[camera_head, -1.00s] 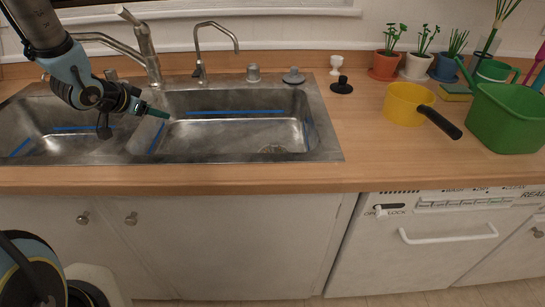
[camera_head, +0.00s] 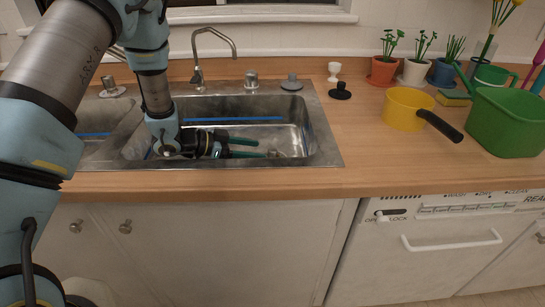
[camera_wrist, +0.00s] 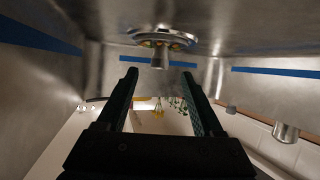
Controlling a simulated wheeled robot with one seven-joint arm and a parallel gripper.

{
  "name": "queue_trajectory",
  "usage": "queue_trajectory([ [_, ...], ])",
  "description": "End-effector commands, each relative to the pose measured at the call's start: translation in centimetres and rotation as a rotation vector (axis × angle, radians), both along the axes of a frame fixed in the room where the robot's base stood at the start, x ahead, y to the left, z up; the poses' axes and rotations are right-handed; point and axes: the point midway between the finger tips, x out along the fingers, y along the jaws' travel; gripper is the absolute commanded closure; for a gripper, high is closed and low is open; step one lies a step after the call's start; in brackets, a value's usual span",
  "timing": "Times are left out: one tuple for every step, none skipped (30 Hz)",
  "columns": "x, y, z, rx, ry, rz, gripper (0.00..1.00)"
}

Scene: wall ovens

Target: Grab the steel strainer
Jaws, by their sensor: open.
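The steel strainer (camera_wrist: 162,42) sits in the drain on the floor of the right sink basin. In the wrist view it is a round metal flange with a short central knob. In the head view only a small part of the strainer (camera_head: 277,153) shows past my fingers. My gripper (camera_head: 262,148) is low inside the right basin, pointing right, its two dark green fingers apart. In the wrist view my gripper (camera_wrist: 159,76) is open and empty, and the strainer's knob appears just beyond and between the fingertips. I cannot tell the exact distance.
Steel basin walls with blue strips surround my gripper. A faucet (camera_head: 197,60) and steel cap (camera_head: 251,78) stand behind the basin. Right on the wooden counter are a black stopper (camera_head: 340,90), yellow pan (camera_head: 406,108), green tub (camera_head: 508,120) and potted plants (camera_head: 384,66).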

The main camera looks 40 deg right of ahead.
Motion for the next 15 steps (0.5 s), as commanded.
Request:
queue_trajectory([
  [-0.3,-0.4,0.0,0.001,0.001,-0.003,0.32],
  [-0.4,-0.7,0.0,0.001,0.001,-0.004,0.32],
  [-0.6,-1.2,-0.2,0.001,0.001,-0.004,0.32],
  [-0.8,-1.6,-0.3,0.002,0.001,-0.005,0.32],
  [-1.0,-2.1,-0.4,0.002,0.001,-0.005,0.32],
  [-1.2,-2.6,-0.6,0.001,0.001,-0.004,0.32],
  [-1.3,-3.0,-0.9,0.001,0.000,-0.004,0.32],
  [-1.5,-3.3,-1.1,0.001,0.000,-0.003,0.32],
  [-1.5,-3.7,-1.3,0.001,-0.001,-0.002,0.32],
  [-1.6,-3.9,-1.4,0.001,-0.001,-0.001,0.32],
  [-1.7,-4.1,-1.5,0.001,-0.001,-0.001,0.32],
  [-1.7,-4.3,-1.6,0.001,-0.001,-0.001,0.32],
  [-1.8,-4.3,-1.7,0.001,-0.001,0.000,0.32],
  [-1.8,-4.4,-1.7,0.001,-0.001,0.000,0.32],
  [-1.8,-4.4,-1.8,0.001,-0.001,0.000,0.32],
])
